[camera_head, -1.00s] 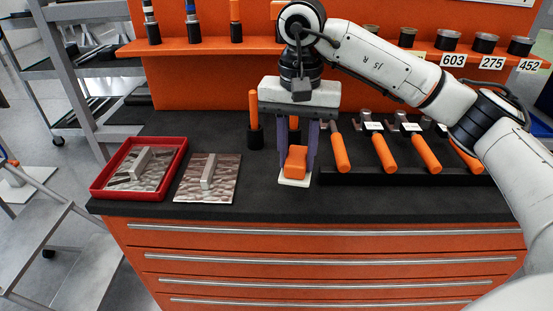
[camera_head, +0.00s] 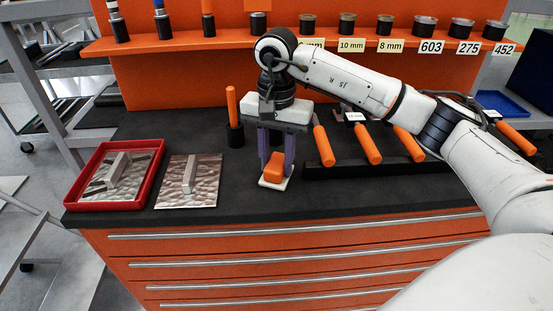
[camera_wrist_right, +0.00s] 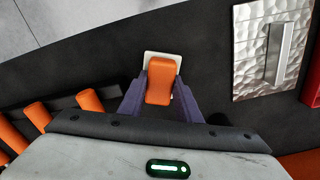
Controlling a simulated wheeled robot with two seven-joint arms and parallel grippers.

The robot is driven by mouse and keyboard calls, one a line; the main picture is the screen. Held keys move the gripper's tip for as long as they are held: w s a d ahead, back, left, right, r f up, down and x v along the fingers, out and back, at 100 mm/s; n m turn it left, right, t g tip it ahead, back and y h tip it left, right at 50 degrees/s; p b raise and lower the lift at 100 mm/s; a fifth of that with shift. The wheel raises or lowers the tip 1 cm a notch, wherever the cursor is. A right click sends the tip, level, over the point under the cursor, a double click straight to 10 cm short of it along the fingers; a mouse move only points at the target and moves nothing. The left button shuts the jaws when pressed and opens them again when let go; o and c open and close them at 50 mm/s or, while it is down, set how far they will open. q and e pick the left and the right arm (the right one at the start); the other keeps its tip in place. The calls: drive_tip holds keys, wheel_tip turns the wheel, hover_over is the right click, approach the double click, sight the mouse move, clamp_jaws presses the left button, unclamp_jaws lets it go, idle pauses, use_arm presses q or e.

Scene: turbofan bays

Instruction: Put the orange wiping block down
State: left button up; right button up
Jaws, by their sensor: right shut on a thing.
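The orange wiping block (camera_head: 273,167) sits low between the purple fingers of my right gripper (camera_head: 275,160), at the front of the dark bench top (camera_head: 235,203). The right gripper points down and is shut on the block. In the right wrist view the orange block (camera_wrist_right: 160,82) lies between the two fingertips (camera_wrist_right: 160,88). A white pad (camera_wrist_right: 150,62) shows beneath the block; it also shows in the head view (camera_head: 274,184). I cannot tell whether the block touches the pad. My left gripper is not in view.
Left of the gripper lie a rippled metal plate (camera_head: 206,186) with a bar and a red tray (camera_head: 82,205) holding a similar plate. Right of it is a dark rack with orange-handled tools (camera_head: 325,146). An upright orange handle (camera_head: 231,105) stands behind. Bare bench lies between plate and gripper.

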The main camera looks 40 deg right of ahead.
sight(276, 162)
drive_tip(key=shift+f, duration=0.2)
drive_tip(key=o, duration=1.1)
drive_tip(key=shift+o, duration=0.2)
drive_tip(key=shift+r, duration=0.1)
wheel_tip(276, 162, up, 12)
drive_tip(key=p, duration=0.1)
drive_tip(key=shift+r, duration=0.15)
